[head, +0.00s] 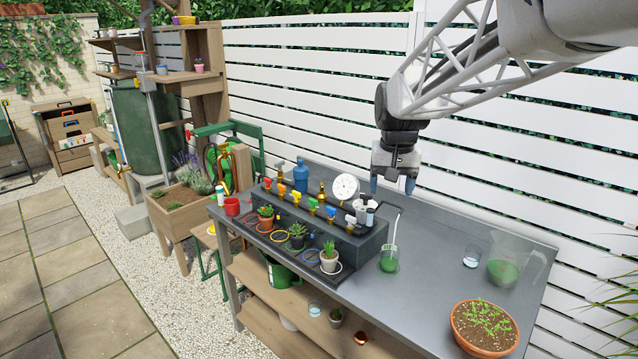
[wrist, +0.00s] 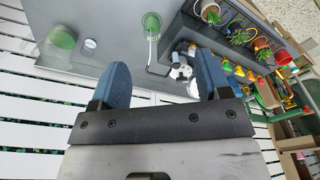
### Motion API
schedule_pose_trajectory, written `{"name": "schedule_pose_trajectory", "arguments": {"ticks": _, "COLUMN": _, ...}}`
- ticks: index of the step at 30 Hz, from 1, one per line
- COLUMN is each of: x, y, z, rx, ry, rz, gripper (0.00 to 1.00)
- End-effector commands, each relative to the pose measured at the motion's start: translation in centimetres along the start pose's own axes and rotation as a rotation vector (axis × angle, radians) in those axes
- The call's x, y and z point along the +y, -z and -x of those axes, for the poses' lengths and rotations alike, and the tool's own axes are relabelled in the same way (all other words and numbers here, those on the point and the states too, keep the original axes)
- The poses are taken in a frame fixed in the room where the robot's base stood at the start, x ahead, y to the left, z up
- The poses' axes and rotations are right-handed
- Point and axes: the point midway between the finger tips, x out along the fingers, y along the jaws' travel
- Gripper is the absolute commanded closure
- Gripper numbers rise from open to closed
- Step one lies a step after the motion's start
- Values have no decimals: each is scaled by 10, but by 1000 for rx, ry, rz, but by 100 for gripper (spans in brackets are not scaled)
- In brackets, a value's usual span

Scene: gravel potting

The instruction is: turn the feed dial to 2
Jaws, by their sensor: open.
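A round white dial face (head: 345,187) stands upright at the back of the dark valve block on the bench; its markings are too small to read. My gripper (head: 392,184) is open and empty, pointing down above the bench, just right of the dial and apart from it. I cannot tell the dial's setting.
The dark block (head: 318,232) carries several coloured taps, with potted plants in front. A green-filled cup (head: 389,262) with a white tube stands right of it. A green jug (head: 503,270), a small glass (head: 471,257) and a seedling bowl (head: 484,328) stand farther right. A slatted white fence is behind.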

Motion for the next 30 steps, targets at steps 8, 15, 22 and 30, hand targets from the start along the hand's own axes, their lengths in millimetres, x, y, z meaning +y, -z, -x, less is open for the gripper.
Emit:
{"name": "schedule_pose_trajectory", "arguments": {"ticks": 8, "x": -7, "y": 69, "z": -18, "rx": -27, "ry": -3, "rz": -24, "gripper": 30}}
{"name": "schedule_pose_trajectory", "arguments": {"ticks": 15, "x": -13, "y": 125, "z": -38, "rx": -48, "ry": -6, "rz": -47, "gripper": 30}}
{"name": "schedule_pose_trajectory", "arguments": {"ticks": 22, "x": -19, "y": 177, "z": -63, "rx": -68, "ry": -9, "rz": -68, "gripper": 30}}
{"name": "schedule_pose_trajectory", "arguments": {"ticks": 30, "x": -24, "y": 235, "z": -99, "rx": -91, "ry": -12, "rz": -92, "gripper": 30}}
